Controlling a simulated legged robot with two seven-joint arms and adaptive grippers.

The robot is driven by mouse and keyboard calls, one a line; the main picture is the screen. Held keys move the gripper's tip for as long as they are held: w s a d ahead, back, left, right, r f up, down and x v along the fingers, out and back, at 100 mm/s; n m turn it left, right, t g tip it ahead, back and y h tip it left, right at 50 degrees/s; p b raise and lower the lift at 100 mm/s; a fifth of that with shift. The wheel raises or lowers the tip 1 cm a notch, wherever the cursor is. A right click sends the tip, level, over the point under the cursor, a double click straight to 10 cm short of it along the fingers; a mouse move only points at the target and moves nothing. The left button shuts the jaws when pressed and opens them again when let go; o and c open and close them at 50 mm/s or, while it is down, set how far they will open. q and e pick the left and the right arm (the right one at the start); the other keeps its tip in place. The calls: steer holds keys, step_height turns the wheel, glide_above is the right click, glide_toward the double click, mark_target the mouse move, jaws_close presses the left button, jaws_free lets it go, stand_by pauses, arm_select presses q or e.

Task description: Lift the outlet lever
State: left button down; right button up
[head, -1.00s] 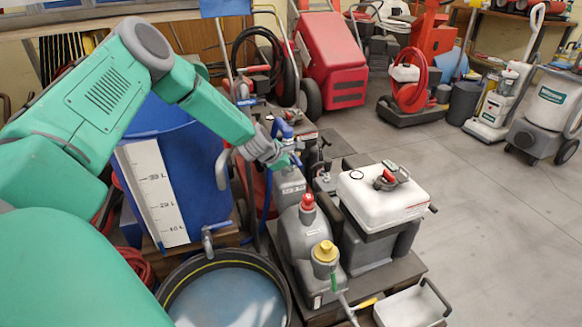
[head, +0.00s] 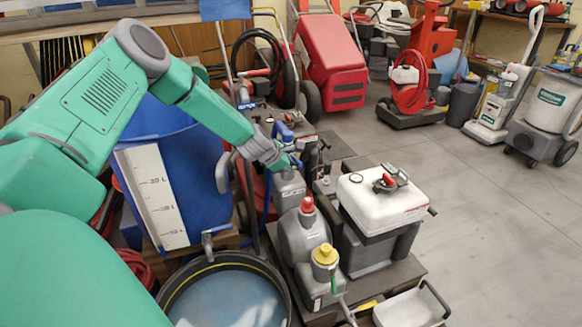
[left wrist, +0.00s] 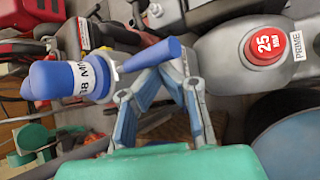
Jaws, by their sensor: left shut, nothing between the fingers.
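A blue valve fitting (left wrist: 68,80) with a white size label and a tapered blue lever (left wrist: 152,54) shows in the left wrist view. It also shows in the head view (head: 284,133), beside the grey containers. I cannot tell for sure that this lever is the outlet lever. My left gripper (left wrist: 163,72) is shut and empty. Its fingertips are right by the blue lever in the wrist picture; I cannot tell whether they touch it. In the head view the left gripper (head: 285,161) is partly hidden by its own wrist. My right gripper is not in view.
A grey container with a red cap (left wrist: 265,45) is close to the gripper. A white-topped tank (head: 385,203) and a yellow-capped bottle (head: 325,256) stand nearby. A blue barrel (head: 190,190) and a round tub (head: 225,265) are at left. Open floor (head: 480,220) is at right.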

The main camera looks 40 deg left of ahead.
arm_select(q)
steer(key=shift+d+r, duration=0.15)
steer(key=shift+r, duration=0.05)
steer(key=v, duration=1.2)
steer(key=shift+s+d+p, duration=0.3)
steer(key=shift+p, duration=0.05)
steer(key=shift+d+f, duration=0.1)
